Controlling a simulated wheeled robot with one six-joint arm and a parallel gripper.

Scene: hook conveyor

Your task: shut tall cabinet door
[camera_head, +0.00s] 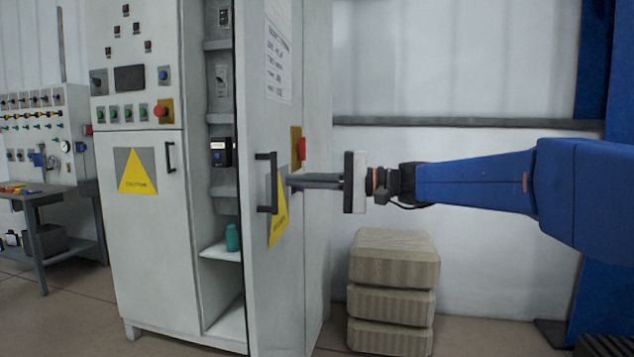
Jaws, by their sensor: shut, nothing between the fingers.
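The tall cabinet (155,215) is light grey and stands left of centre. Its right door (275,325) is swung partly open, with its outer face turned towards the right. The door carries a black bar handle (262,185), a yellow caution triangle and a red knob. My gripper (290,181) reaches in from the right on a blue arm. Its fingers are shut, and their tips are at the door's outer face, just right of the handle. I cannot tell whether they touch the door. Nothing is seen held.
Inside the cabinet, a teal bottle (232,238) stands on a shelf (222,252), with electrical devices above. Stacked beige blocks (392,260) stand on the floor below my arm. A workbench (45,195) and a control panel (38,125) are at far left.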

